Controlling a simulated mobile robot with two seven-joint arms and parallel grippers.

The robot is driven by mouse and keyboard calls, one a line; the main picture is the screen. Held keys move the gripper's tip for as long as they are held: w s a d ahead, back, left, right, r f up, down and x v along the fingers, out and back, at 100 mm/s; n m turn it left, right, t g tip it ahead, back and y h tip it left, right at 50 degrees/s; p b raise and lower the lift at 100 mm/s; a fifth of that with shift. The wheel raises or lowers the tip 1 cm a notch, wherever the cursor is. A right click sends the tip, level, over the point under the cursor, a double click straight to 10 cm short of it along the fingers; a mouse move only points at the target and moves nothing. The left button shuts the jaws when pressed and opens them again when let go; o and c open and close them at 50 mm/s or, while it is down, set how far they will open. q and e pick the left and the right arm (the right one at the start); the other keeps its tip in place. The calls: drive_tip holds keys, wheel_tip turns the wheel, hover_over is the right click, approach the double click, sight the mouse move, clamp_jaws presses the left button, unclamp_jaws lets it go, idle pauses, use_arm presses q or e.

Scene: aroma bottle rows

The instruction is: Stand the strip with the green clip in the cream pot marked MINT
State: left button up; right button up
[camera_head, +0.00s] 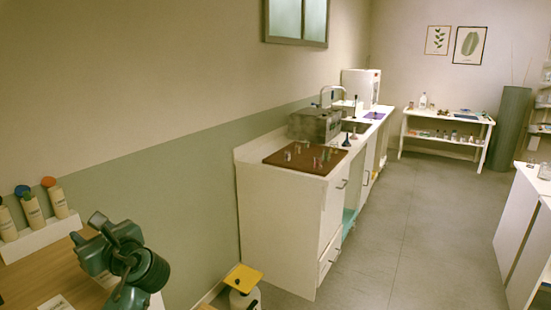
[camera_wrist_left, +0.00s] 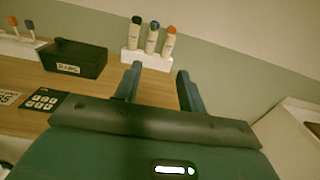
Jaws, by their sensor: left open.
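I cannot make out a strip with a green clip or a cream pot marked MINT in either view. My left gripper (camera_wrist_left: 160,69) is open and empty, its two dark fingers apart above the wooden table in the left wrist view. Part of my left arm shows at the lower left of the head view. Beyond the fingers, several cream bottles (camera_wrist_left: 151,43) with coloured caps stand in a white rack (camera_wrist_left: 146,60). They also show at the left edge of the head view (camera_head: 32,215). My right gripper is in neither view.
A dark box (camera_wrist_left: 75,59) with a white label lies left of the rack. A white stand (camera_wrist_left: 20,46) holds orange- and grey-topped pieces. A dark card (camera_wrist_left: 42,101) lies nearby. A counter (camera_head: 275,215) bears a brown mat (camera_head: 290,160) with small items. Floor (camera_head: 390,230) beyond is clear.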

use_arm(q)
drive_tip(key=s+d+f+n+t+h, duration=0.15)
drive_tip(key=d+f+h, duration=0.35)
drive_tip(key=f, duration=0.7)
drive_tip(key=s+d+f+n+t+h, duration=0.1)
drive_tip(key=s+d+f+n+h, duration=0.35)
drive_tip(key=f, duration=0.75)
drive_tip(key=s+d+f+n+h, duration=0.4)
drive_tip(key=s+d+n, duration=0.3)
drive_tip(key=s, duration=0.2)
drive_tip(key=s+d+f+n+g+h, duration=0.1)
drive_tip(key=s+d+f+n+h, duration=0.4)
drive_tip(key=s, duration=0.4)
drive_tip(key=d+f+n, duration=0.1)
drive_tip(key=d+n, duration=0.1)
drive_tip(key=shift+f+n, duration=0.3)
drive_tip(key=shift+f, duration=0.1)
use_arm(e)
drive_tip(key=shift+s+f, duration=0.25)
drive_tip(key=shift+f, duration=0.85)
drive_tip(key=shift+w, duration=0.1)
